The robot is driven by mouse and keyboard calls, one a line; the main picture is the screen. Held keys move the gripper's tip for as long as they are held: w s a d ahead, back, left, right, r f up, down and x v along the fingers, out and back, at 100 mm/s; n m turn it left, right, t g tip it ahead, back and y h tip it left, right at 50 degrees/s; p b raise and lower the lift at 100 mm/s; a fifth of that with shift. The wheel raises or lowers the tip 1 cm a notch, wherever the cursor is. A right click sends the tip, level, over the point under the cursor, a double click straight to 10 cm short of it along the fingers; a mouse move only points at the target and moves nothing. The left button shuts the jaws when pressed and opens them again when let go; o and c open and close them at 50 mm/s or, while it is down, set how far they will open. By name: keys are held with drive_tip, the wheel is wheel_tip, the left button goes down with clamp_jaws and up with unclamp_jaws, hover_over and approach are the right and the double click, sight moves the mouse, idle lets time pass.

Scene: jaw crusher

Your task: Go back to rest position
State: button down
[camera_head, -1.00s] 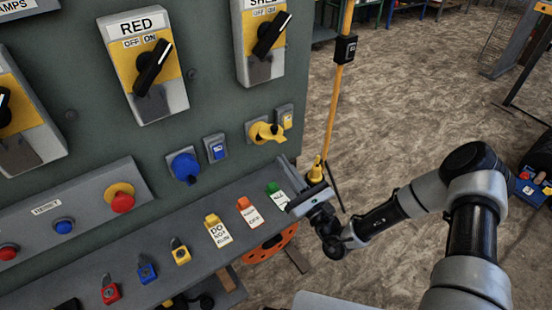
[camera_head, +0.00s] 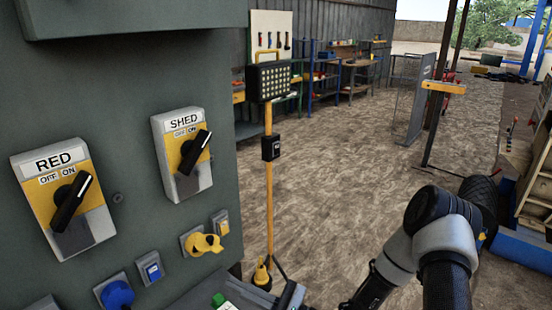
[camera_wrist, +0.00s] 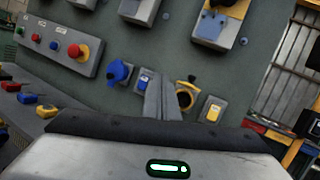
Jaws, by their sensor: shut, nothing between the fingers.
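My gripper (camera_wrist: 162,98) shows in the wrist view with its grey fingers together and nothing between them. It is in front of the grey-green control panel (camera_head: 120,110), with the blue and yellow controls behind it. I cannot tell the exact gap to the panel. In the head view my arm comes in from the lower right, and only a dark part of its end shows at the bottom edge.
The panel carries the RED switch (camera_head: 68,200), the SHED switch (camera_head: 188,150), a yellow knob (camera_head: 202,243) and a blue knob (camera_head: 117,294). A yellow lamp stand (camera_head: 268,195) stands right of it. Open ground (camera_head: 345,175) lies beyond; a blue-framed shelf (camera_head: 533,215) is at right.

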drive_tip(key=s+d+r+n+g+h+p, duration=0.35)
drive_tip(key=s+r+n+g+h, duration=0.55)
drive_tip(key=s+r+n+g, duration=0.4)
drive_tip(key=s+d+r+n+t+h+p, duration=0.1)
drive_tip(key=d+r+n+t+h+p, duration=0.3)
drive_tip(key=d+r+t+h, duration=0.7)
drive_tip(key=d+r+n, duration=0.2)
drive_tip(key=d+r, duration=0.3)
drive_tip(key=d, duration=0.3)
drive_tip(key=shift+d+t, duration=0.2)
drive_tip(key=shift+t, duration=0.1)
drive_tip(key=shift+a, duration=0.1)
